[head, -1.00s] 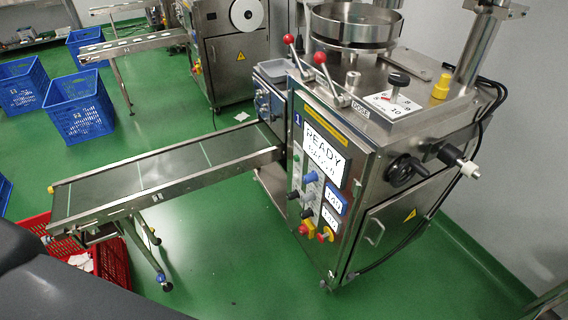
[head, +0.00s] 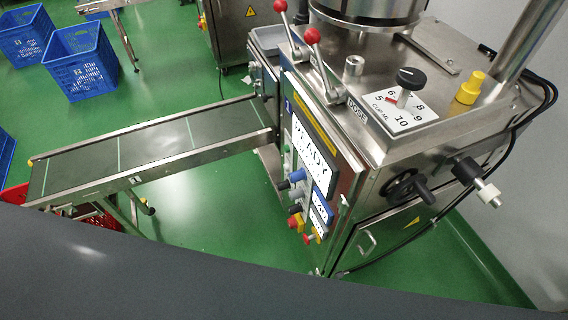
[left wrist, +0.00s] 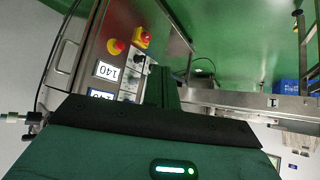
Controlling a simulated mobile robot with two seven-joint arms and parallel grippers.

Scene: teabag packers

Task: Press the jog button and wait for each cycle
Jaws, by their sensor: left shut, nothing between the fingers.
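The teabag machine (head: 365,150) stands right of centre in the head view, with its control panel facing left. I cannot read which control is the jog button. My left gripper (left wrist: 167,88) is shut and empty, showing dark in front of the panel. Its body hides part of the panel. My right gripper is out of view.
A conveyor (head: 150,147) runs left from the machine. Blue crates (head: 78,65) stand behind it, and a red crate (head: 100,217) stands under its left end. Two red-knobbed levers (head: 312,36) and a dial plate (head: 400,108) are on top. Green floor lies open below the conveyor.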

